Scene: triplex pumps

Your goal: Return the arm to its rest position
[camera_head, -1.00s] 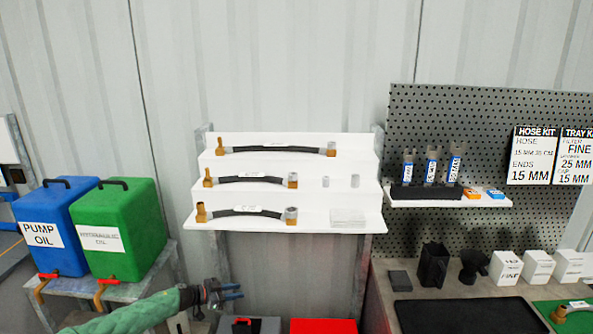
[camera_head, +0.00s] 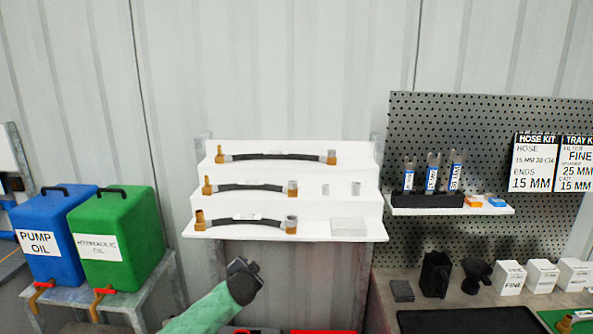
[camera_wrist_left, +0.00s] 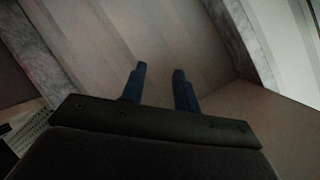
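My left arm, in a green sleeve, comes in at the bottom of the head view and ends in a dark wrist part (camera_head: 243,280) in front of the stepped white shelf (camera_head: 330,231), below its lowest step. The fingers cannot be made out there. In the left wrist view my left gripper (camera_wrist_left: 158,72) shows two blue fingers standing apart with nothing between them. Beyond them are a pale wall panel and grey metal posts. My right arm and gripper are in neither view.
Three black hoses with brass ends lie on the shelf steps. A blue pump oil tank (camera_head: 45,245) and a green hydraulic oil tank (camera_head: 118,238) stand at left. At right are a pegboard (camera_head: 470,130) and a bench with a black mat (camera_head: 465,320).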

